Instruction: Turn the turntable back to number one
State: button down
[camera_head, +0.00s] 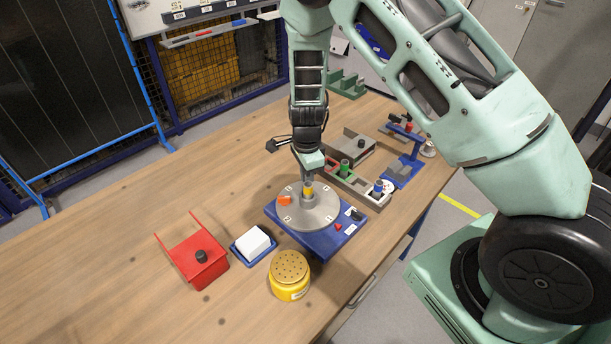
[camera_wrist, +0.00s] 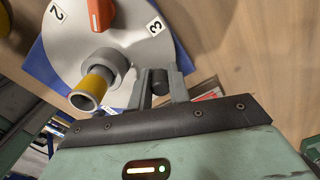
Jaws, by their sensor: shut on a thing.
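The turntable (camera_head: 318,218) is a grey disc on a blue base (camera_head: 330,243). In the wrist view, the disc (camera_wrist: 72,50) shows number labels 2 and 3; a 1 cannot be made out. An orange block (camera_head: 284,200) sits near its rim; it also shows in the wrist view (camera_wrist: 101,14). My gripper (camera_head: 308,181) is at the disc's far side. In the wrist view, its fingers (camera_wrist: 160,84) are shut on a dark upright peg (camera_wrist: 158,76) by the disc's edge.
A red holder (camera_head: 200,262) with a black knob, a white block (camera_head: 253,242) on a blue tray and a yellow perforated pot (camera_head: 290,277) stand in front and to the left. Trays with coloured pegs (camera_head: 350,180) stand behind right. The table's left is clear.

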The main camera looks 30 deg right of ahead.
jog(key=shift+r, duration=0.1)
dwell(0.3)
jog(key=c, duration=1.3)
grip_release()
notch_tip(320, 180, up, 17)
jog(key=shift+r+b, duration=0.15)
jog(key=shift+b, duration=0.9)
